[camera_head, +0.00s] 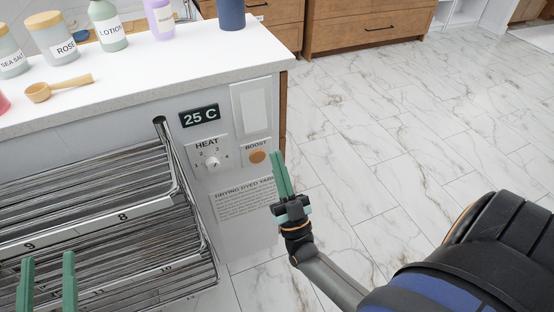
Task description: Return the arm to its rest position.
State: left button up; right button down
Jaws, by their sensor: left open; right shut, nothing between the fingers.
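My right gripper (280,174) is shut and empty, its green fingers together and pointing up. It appears in front of the right edge of the white cabinet's end panel, just right of the orange BOOST button (258,157). I cannot tell whether it touches the panel. My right arm (335,281) reaches to it from the lower right. My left gripper (47,270) is open and empty at the lower left, its two green fingers apart in front of the chrome drying rack. The rest of my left arm is out of view.
The panel holds a HEAT dial (212,163), a 25 C display (199,116) and a drying notice (247,198). The chrome rack (120,215) juts out at left. The white countertop (160,60) holds jars, bottles and a wooden scoop (58,88). Marble floor (400,130) at right is clear.

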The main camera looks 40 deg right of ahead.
jog(key=s+a+r+n+g+y+p, duration=0.1)
jog(key=s+a+r+n+g+y, duration=0.15)
jog(key=a+r+n+y, duration=0.35)
jog(key=s+a+r+n+g+y, duration=0.2)
jog(key=a+r+n+g+y, duration=0.15)
jog(key=a+y, duration=0.4)
pick_arm(q)
jog(key=s+a+f+n+g+y+p, duration=0.2)
jog(key=s+f+g+p, duration=0.6)
jog(key=p, duration=1.5)
jog(key=f+n+g+y, duration=0.1)
jog(key=n+g+y, duration=0.1)
jog(key=shift+s+a+f+n+g+y, duration=0.3)
jog(key=shift+s+a+f+y, duration=0.1)
pick_arm(e)
jog(key=s+d+f+m+g+h, duration=0.2)
jog(key=s+f+m+g+h, duration=0.3)
jog(key=s+f+g, duration=0.3)
notch_tip(320, 180, down, 3)
jog(key=g, duration=0.3)
jog(key=shift+s+d+r, duration=0.15)
jog(key=shift+s+d, duration=0.05)
jog(key=shift+d, duration=0.15)
